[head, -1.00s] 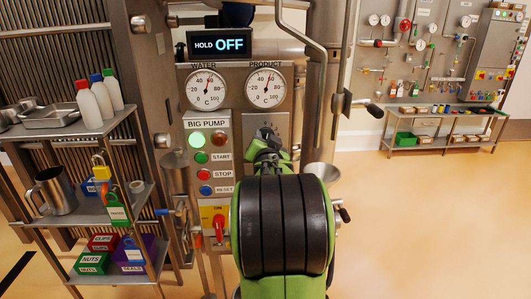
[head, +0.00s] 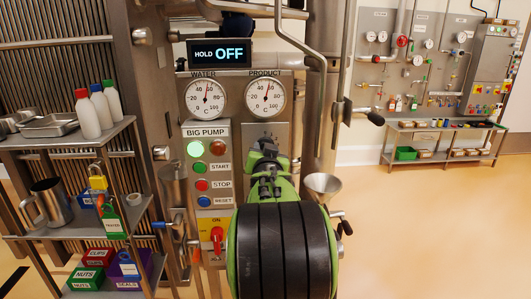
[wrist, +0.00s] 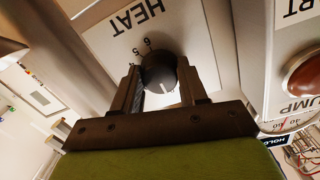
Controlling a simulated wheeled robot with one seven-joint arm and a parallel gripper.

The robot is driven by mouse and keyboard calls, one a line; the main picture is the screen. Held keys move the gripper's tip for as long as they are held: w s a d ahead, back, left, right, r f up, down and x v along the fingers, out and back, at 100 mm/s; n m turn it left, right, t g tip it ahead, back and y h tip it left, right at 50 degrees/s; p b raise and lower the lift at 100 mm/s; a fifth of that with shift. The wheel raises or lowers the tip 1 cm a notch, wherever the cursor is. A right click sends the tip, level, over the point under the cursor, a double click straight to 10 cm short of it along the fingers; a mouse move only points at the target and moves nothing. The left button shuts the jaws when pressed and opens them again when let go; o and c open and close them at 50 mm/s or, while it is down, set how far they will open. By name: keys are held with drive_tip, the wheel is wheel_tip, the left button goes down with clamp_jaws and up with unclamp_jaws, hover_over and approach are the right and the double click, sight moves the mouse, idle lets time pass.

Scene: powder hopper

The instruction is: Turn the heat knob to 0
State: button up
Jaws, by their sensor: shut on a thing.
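The heat knob (wrist: 158,72) is round and dark. In the wrist view it sits on a pale plate labelled HEAT (wrist: 137,18), seen upside down, with the numbers 5 and 6 near it. A white mark shows on the knob's lower side in the picture. My gripper (wrist: 158,88) has one finger on each side of the knob and is shut on it. In the head view my gripper (head: 267,160) is against the panel below the PRODUCT dial, and my arm hides the knob. Which number the mark points to cannot be told.
The BIG PUMP panel (head: 207,165) with buttons and a red switch (head: 217,238) stands just left of my gripper. A metal funnel (head: 322,185) is close on the right. A shelf with bottles and boxes (head: 70,145) stands at the left. The floor at right is clear.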

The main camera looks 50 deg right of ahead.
drive_tip(key=o, duration=1.1)
drive_tip(key=shift+c, duration=0.2)
drive_tip(key=p+v, duration=0.1)
drive_tip(key=v, duration=1.4)
drive_tip(key=shift+s+a, duration=0.25)
drive_tip(key=shift+s, duration=0.05)
